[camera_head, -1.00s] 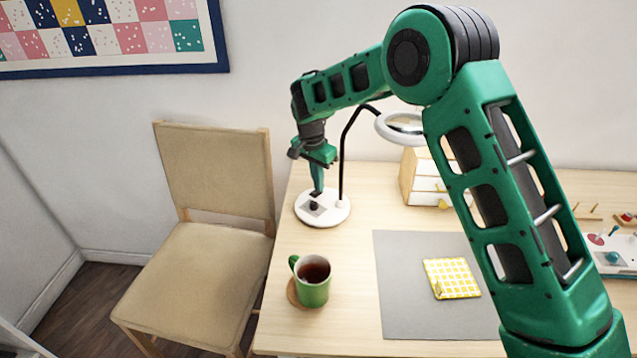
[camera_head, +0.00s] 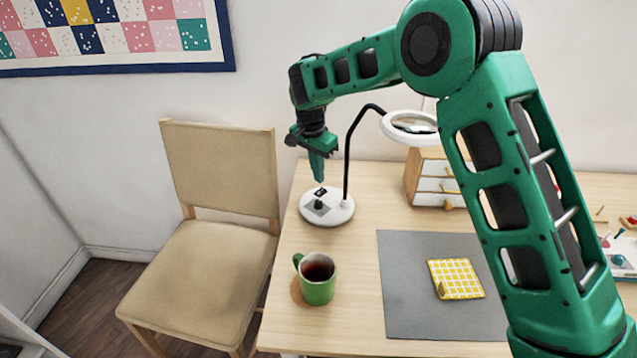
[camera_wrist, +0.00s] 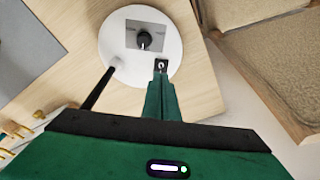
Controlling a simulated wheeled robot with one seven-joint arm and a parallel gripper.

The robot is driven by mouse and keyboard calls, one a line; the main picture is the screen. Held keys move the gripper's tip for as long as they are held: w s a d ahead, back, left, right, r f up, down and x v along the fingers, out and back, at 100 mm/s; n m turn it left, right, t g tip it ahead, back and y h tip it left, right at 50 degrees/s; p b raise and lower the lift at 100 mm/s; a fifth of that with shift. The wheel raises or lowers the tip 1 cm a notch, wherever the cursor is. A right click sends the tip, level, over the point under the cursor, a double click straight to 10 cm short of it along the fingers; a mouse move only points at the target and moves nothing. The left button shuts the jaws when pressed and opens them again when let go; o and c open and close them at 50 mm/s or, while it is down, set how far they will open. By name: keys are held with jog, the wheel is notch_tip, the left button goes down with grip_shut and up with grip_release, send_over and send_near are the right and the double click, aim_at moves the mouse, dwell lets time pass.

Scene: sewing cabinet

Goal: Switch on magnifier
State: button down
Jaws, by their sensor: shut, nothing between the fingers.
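The magnifier has a round white base (camera_head: 342,213), a thin black gooseneck (camera_head: 348,150) and a white ring lens (camera_head: 398,128). A grey plate on the base carries a black knob (camera_head: 319,204), also in the wrist view (camera_wrist: 144,40). A small black patch with a white mark (camera_head: 320,191) lies by the plate; in the wrist view it shows at the fingertips (camera_wrist: 161,65). My gripper (camera_head: 318,181) is shut and empty, pointing down just above the base, beside the knob and apart from it. I cannot tell whether the lens is lit.
A green mug (camera_head: 318,290) of dark drink stands on a coaster in front of the base. A chair (camera_head: 205,270) is at the left. A small drawer cabinet (camera_head: 430,180) stands behind the grey mat (camera_head: 405,300), which holds a yellow checked cloth (camera_head: 456,279).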

aim_at(324, 189)
notch_tip(324, 189, up, 10)
jog(key=s+a, duration=0.1)
jog(key=shift+s+a+f, duration=0.15)
jog(key=shift+s, duration=0.1)
jog(key=shift+w, duration=0.1)
jog(key=shift+w+d, duration=0.4)
jog(key=shift+w, duration=0.15)
jog(key=f, duration=0.4)
jog(key=w+d+f, duration=0.1)
jog(key=f, duration=0.4)
jog(key=w+f, duration=0.1)
jog(key=f, duration=0.3)
jog(key=shift+d+f, duration=0.25)
jog(key=shift+f, duration=0.1)
jog(key=shift+d, duration=0.1)
